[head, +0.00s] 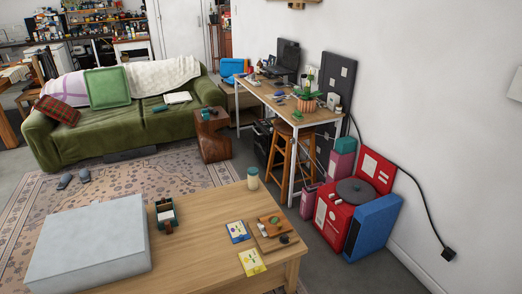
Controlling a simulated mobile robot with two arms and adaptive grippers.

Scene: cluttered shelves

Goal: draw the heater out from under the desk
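The desk (325,114) with a wooden top and white legs stands against the right wall. Under it, behind a wooden stool (283,129), is a dark ribbed object (262,146) that may be the heater. The stool and the desk legs partly hide it, and it is too small and dark to be sure. Neither of my grippers is in view.
Pink boxes (322,215), a red record player case (333,220) and a blue box (374,228) crowd the desk's near end. A low wooden table (190,250) fills the foreground. A side table (213,138) stands left of the desk. Grey floor shows between them.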

